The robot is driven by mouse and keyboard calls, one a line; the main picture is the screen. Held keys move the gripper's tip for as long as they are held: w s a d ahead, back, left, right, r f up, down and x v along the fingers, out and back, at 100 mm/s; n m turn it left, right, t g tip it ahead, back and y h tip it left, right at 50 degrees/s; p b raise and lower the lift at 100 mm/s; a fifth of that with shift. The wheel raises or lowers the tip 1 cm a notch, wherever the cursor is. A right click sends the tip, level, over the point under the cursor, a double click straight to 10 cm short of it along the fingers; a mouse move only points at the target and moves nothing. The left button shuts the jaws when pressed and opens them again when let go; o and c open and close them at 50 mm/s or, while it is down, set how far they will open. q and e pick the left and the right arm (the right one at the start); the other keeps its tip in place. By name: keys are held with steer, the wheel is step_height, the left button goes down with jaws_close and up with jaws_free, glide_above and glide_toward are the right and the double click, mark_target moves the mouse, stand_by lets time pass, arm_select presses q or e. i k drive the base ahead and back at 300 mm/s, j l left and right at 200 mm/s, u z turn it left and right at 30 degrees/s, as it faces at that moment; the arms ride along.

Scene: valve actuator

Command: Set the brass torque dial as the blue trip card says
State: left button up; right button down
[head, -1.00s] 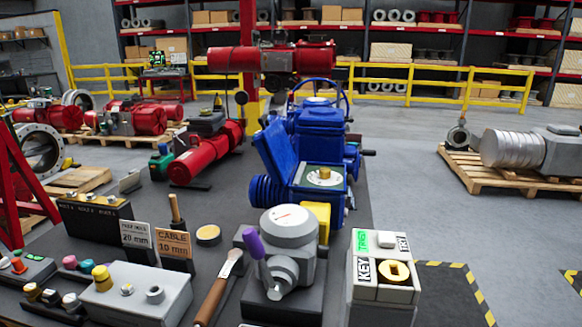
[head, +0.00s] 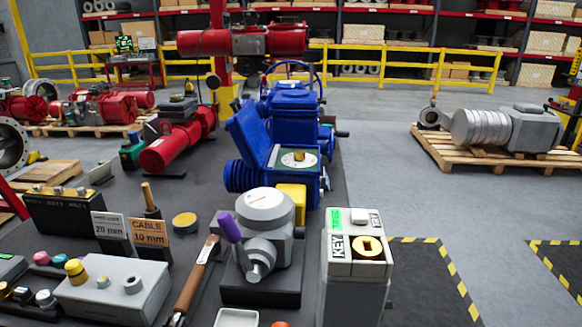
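The brass torque dial (head: 299,157) sits on a pale round scale inside the opened blue actuator (head: 295,120), whose blue cover stands tilted up on its left side. The dial's markings are too small to read. I see no blue trip card that I can make out. An orange card (head: 150,232) reads "CABLE 10 mm", and a whitish card (head: 108,225) beside it reads "20 mm". Neither of my grippers shows in the head view.
A grey gearbox with a purple-handled lever (head: 230,229) stands in front of the actuator. A key box (head: 356,270) stands at its right, and a wooden-handled tool (head: 190,288) lies at its left. A grey button box (head: 112,290) is at front left.

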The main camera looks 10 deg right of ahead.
mark_target(299, 155)
steer(key=k+l, duration=0.1)
steer(key=l, duration=0.3)
steer(key=l+u, duration=0.15)
steer(key=l, duration=0.25)
steer(key=k+l, duration=0.15)
steer(key=l, duration=0.25)
steer(key=l+u, duration=0.2)
steer(key=l, duration=0.85)
steer(key=i+l, duration=0.1)
steer(key=l, duration=0.2)
steer(key=i+l+u, duration=0.1)
steer(key=i+l, duration=0.15)
steer(key=l, duration=0.3)
